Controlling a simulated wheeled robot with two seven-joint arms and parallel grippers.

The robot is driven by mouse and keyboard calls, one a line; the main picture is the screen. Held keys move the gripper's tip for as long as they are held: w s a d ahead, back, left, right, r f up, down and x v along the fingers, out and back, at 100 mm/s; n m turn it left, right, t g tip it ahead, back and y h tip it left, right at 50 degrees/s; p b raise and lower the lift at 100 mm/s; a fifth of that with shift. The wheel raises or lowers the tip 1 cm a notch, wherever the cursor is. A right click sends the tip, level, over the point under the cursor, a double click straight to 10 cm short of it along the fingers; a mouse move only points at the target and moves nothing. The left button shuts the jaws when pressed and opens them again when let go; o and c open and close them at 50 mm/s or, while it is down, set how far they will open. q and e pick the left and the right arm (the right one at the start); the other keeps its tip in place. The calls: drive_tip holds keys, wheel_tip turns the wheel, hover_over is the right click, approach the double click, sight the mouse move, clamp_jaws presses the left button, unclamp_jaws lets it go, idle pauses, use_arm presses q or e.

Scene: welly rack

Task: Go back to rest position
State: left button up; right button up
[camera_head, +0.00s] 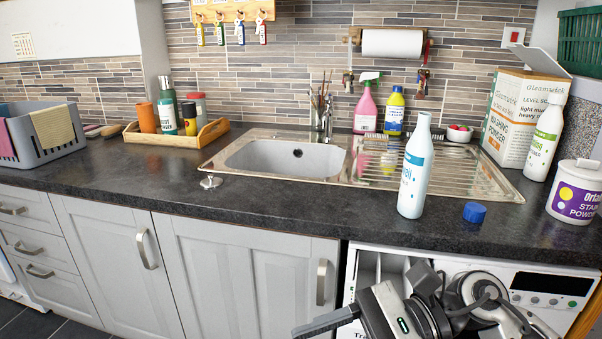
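A white bottle (415,170) with a blue and white label stands upright near the counter's front edge, with no cap on its neck. A blue cap (474,212) lies on the counter just right of it. My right gripper (325,322) is low at the bottom edge, in front of the cupboards and washing machine and below the worktop, apart from the bottle and cap. A grey finger points left; the picture does not show clearly whether the gripper is open or shut. I see nothing held in it. My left gripper is not in view.
The dark worktop (110,172) is clear at front left. A steel sink (285,160) with drainer lies behind the bottle. A stain powder tub (575,190), a white bottle (545,137) and a washing powder box (515,115) stand at right. A sink plug (210,182) lies near the basin.

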drive_tip(key=w+r+m+t+y, duration=0.3)
drive_tip(key=m+t+y, duration=0.55)
drive_tip(key=m, duration=0.95)
drive_tip(key=w+d+f+m+t+h, duration=0.2)
drive_tip(key=d+f+m+t+h, duration=0.15)
drive_tip(key=m+t+h, duration=0.55)
drive_tip(key=w+d+f+m+t+h, duration=0.3)
drive_tip(key=f+m+t+h, duration=0.1)
drive_tip(key=m, duration=1)
drive_tip(key=s+d+f+m+g+h, duration=0.2)
drive_tip(key=s+f+m+g+h, duration=0.1)
drive_tip(key=f+m, duration=0.5)
drive_tip(key=s+d+f+m+g+h, duration=0.2)
drive_tip(key=s+f+m+g+h, duration=0.2)
drive_tip(key=s+f+m, duration=0.4)
wheel_tip(320, 180, down, 4)
drive_tip(key=shift+d+f+m+h, duration=0.2)
drive_tip(key=shift+d+m+h, duration=0.1)
drive_tip(key=shift+m+h, duration=0.1)
